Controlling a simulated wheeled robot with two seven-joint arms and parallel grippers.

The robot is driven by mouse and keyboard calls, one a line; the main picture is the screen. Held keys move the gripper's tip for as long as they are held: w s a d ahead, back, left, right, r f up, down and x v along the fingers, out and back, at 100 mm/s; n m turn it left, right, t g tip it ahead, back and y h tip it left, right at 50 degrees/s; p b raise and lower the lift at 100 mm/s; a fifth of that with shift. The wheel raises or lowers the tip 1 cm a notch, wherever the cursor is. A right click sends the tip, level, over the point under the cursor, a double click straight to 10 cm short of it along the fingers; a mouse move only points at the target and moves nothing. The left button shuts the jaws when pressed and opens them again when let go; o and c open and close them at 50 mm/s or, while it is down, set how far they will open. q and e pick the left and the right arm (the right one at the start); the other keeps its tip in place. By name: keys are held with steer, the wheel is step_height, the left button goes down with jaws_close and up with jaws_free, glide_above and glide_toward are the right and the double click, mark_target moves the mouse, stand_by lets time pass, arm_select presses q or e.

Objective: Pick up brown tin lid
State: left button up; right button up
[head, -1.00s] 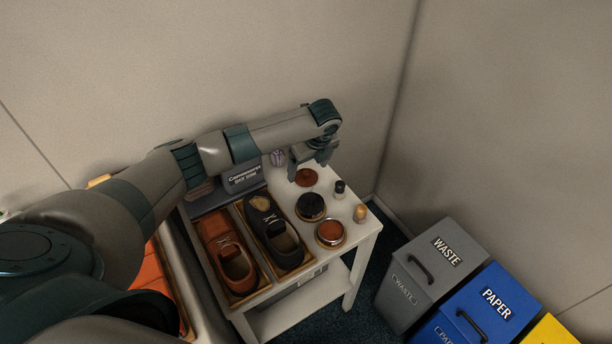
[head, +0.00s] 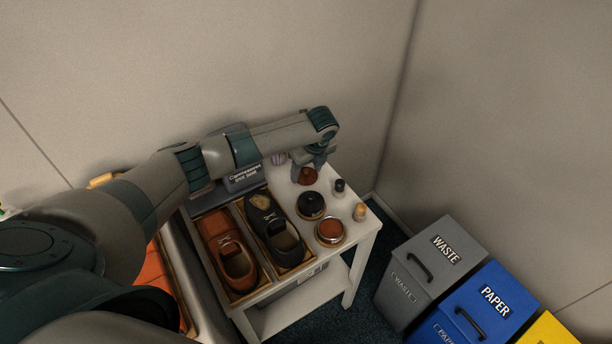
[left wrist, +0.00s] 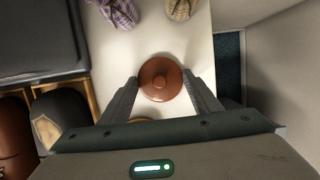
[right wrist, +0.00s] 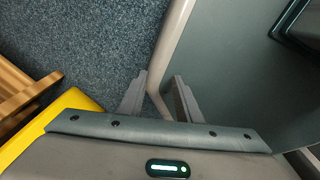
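An open tin of brown polish (head: 330,231) and a black tin (head: 311,204) stand nearer the front. My right gripper (right wrist: 159,78) is open and empty over the floor area, away from the table.
Two shoe trays with a brown shoe (head: 233,262) and a black shoe (head: 283,240) fill the table's left. A dark-capped bottle (head: 339,187) and a tan-topped one (head: 360,212) stand right of the tins. A grey waste bin (head: 425,275) and blue paper bin (head: 470,310) stand right.

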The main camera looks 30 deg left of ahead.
mark_target(307, 171)
arm_select(q)
steer(key=shift+r, duration=0.1)
arm_select(e)
steer(key=shift+a, duration=0.1)
